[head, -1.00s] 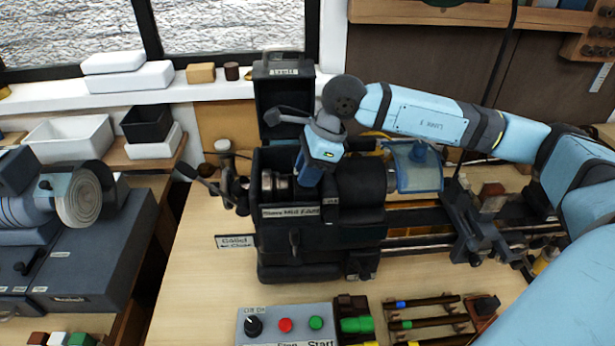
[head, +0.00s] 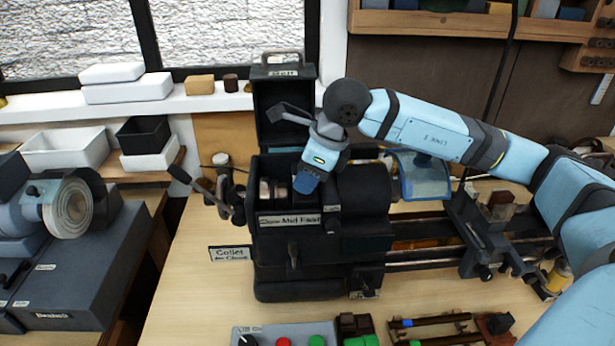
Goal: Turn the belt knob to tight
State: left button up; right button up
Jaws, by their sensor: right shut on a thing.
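The dark lathe headstock (head: 290,240) stands on the bench with its lid (head: 284,108) raised at the back. A "Slow Mid Fast" label is on its front. My right gripper (head: 304,188) points down into the open top of the headstock, right of the metal pulleys (head: 272,190). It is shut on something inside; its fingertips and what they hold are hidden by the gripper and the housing. I cannot make out the belt knob. My left gripper is not in view.
A lever (head: 205,190) sticks out left of the headstock. A clear blue guard (head: 420,175) is to its right, over the lathe bed (head: 430,240). A control box (head: 285,335) with buttons and a tool rack (head: 435,328) are in front. Bare bench (head: 200,290) lies at the front left.

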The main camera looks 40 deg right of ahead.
jog(key=shift+r, duration=0.1)
jog(key=o, duration=0.9)
jog(key=b+v, duration=0.1)
jog(key=v, duration=1.2)
jog(key=shift+s+d+r+b, duration=0.15)
jog(key=shift+s+r+b, duration=0.05)
jog(key=shift+r+b, duration=0.15)
jog(key=shift+f, duration=0.1)
